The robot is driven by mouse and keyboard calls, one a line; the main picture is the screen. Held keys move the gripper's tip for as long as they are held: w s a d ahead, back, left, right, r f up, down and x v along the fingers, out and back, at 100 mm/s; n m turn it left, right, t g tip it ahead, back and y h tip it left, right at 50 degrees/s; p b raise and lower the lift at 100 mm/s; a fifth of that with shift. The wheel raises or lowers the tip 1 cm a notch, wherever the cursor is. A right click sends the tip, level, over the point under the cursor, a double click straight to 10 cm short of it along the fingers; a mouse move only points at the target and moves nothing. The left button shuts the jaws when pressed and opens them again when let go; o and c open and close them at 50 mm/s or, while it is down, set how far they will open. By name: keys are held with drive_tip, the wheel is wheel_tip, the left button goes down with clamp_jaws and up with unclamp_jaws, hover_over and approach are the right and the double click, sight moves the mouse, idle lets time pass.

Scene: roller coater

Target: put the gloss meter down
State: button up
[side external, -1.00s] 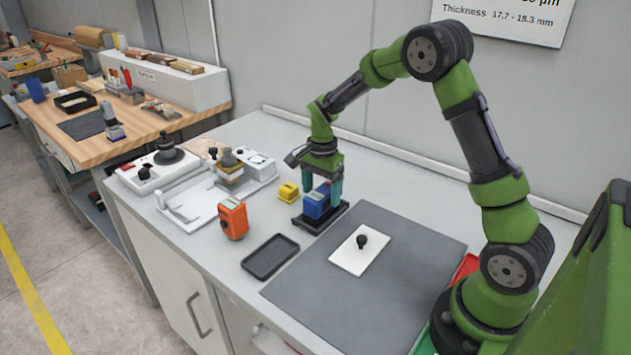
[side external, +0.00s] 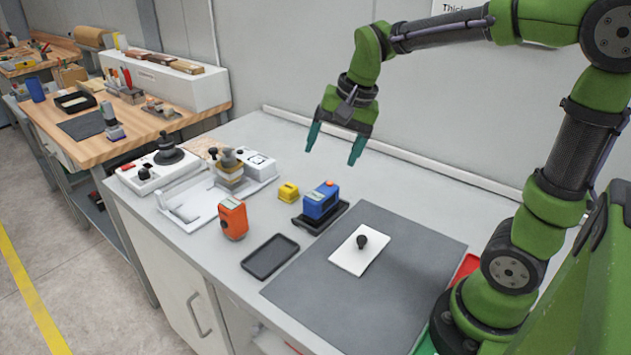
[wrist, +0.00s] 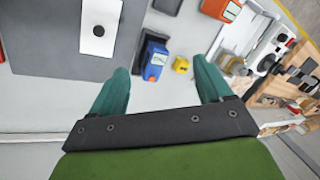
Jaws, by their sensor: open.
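The blue gloss meter (side external: 320,201) sits on a black holder (side external: 312,221) on the white bench. It also shows in the wrist view (wrist: 154,62), apart from my fingers. My gripper (side external: 334,158) is open and empty, with its two teal fingers spread. It hangs in the air above and behind the meter. In the wrist view the open fingers (wrist: 160,82) frame the bench, with the meter beyond the left finger's tip.
A yellow block (side external: 288,192) sits left of the meter, and an orange device (side external: 232,219) stands further left. An empty black tray (side external: 270,257) lies in front. A white panel with a black knob (side external: 346,258) lies on the grey mat (side external: 410,248).

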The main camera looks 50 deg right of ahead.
drive_tip(key=s+a+n+t, duration=0.2)
drive_tip(key=s+a+n, duration=0.1)
drive_tip(key=s, duration=0.2)
drive_tip(key=s+a+r+n+t+y, duration=0.1)
drive_tip(key=s+a+n, duration=0.2)
drive_tip(key=s, duration=0.3)
drive_tip(key=shift+s+n+t, duration=0.15)
drive_tip(key=shift+n+t, duration=0.25)
drive_tip(key=shift+n, duration=0.4)
clamp_jaws()
drive_tip(key=shift+d, duration=0.1)
idle(1.1)
